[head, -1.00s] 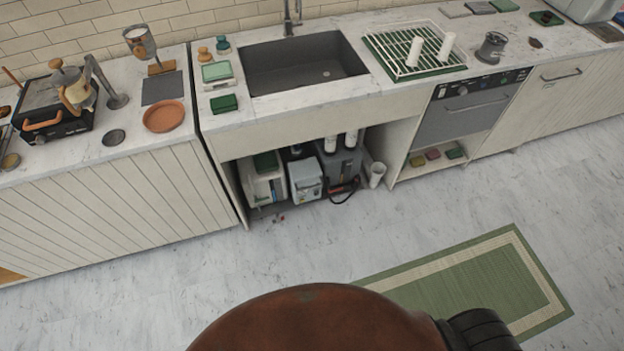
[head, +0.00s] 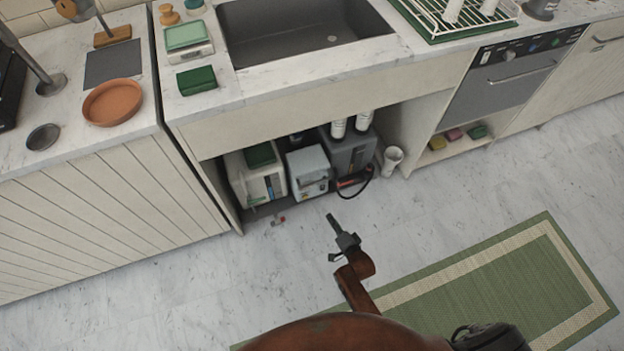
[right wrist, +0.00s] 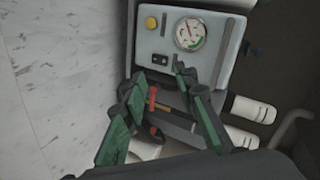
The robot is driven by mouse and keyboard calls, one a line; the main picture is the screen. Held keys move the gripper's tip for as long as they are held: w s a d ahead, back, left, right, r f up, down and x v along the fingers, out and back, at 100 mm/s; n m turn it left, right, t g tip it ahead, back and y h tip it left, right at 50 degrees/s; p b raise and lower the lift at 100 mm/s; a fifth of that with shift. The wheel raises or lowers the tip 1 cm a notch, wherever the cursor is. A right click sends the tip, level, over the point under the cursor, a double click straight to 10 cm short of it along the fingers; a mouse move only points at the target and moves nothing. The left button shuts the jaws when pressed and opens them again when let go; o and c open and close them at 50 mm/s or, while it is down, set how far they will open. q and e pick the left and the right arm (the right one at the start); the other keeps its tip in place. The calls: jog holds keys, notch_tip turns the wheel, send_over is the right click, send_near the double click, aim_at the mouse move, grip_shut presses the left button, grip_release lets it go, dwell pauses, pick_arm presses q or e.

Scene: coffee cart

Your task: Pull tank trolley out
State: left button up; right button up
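The tank trolley's low dark base (head: 262,211) shows in the open space under the sink. On it stand a white tank with a green top (head: 258,180), a light grey box with a gauge (head: 309,172) and a dark grey tank (head: 351,152). A black loop with a red part (head: 354,182) is at the dark tank's front. My right gripper (head: 333,222) is over the floor in front of the trolley, apart from it. In the right wrist view, its green-padded fingers (right wrist: 156,84) are spread, with the grey gauge box (right wrist: 192,48) beyond them. My left gripper is not in view.
Cabinet panels flank the opening. A white cylinder (head: 392,161) stands at its right side. Small red bits (head: 278,221) lie on the floor at the front left. A green mat (head: 500,285) lies at right; bare floor lies in front.

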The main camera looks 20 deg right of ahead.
aim_at(317, 182)
pick_arm(q)
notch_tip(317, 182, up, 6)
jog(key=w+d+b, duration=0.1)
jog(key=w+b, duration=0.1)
jog(key=b, duration=0.2)
pick_arm(e)
jog(key=w+r+m+t+b, duration=0.1)
jog(key=w, duration=0.4)
jog(key=w+a+r+m+t+b, duration=0.1)
jog(key=w+m+b, duration=0.1)
jog(key=w, duration=0.4)
jog(key=w+r+m+t+b, duration=0.1)
jog(key=w+r, duration=0.1)
jog(key=w, duration=0.4)
jog(key=shift+w+a+m, duration=0.15)
jog(key=shift+w+m, duration=0.1)
jog(key=shift+m, duration=0.05)
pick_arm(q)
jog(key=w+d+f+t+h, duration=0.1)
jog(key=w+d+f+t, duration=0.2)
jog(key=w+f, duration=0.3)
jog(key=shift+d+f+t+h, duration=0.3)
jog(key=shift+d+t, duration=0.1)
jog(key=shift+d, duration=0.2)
pick_arm(e)
jog(key=shift+w+r, duration=0.15)
grip_shut()
